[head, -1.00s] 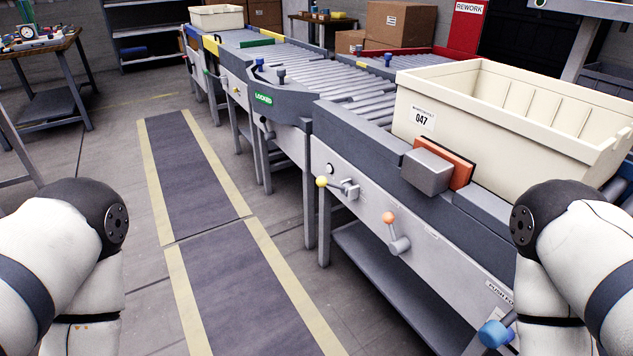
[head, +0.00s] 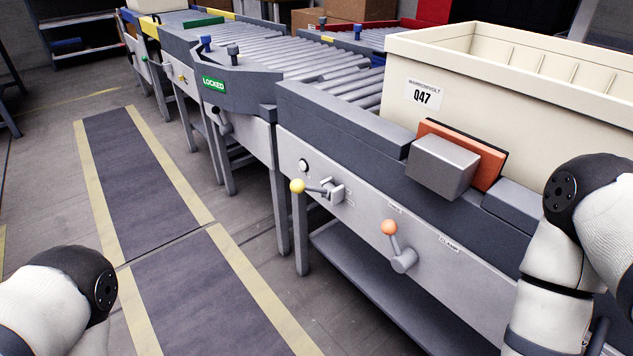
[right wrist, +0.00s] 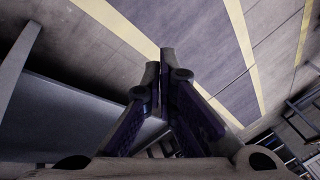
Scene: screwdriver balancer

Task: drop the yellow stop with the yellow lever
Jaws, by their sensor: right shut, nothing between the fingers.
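The yellow lever (head: 314,188) has a yellow ball knob and sits on the grey side panel of the near conveyor station, sticking out to the left. I cannot make out a yellow stop for certain; small yellow parts show farther along the conveyor. My right gripper (right wrist: 160,75) shows in the right wrist view, shut and empty, above the floor beside a grey surface and touching nothing visible. My left gripper is out of view; part of my left arm shows at lower left.
An orange-knobbed lever (head: 396,240) is right of the yellow one. Above it, an orange pad on a grey block (head: 443,166) sits by the cream tote (head: 408,65) marked Q47. A green LOCKED sign (head: 213,84) is farther along. The dark floor mat (head: 150,190) is clear.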

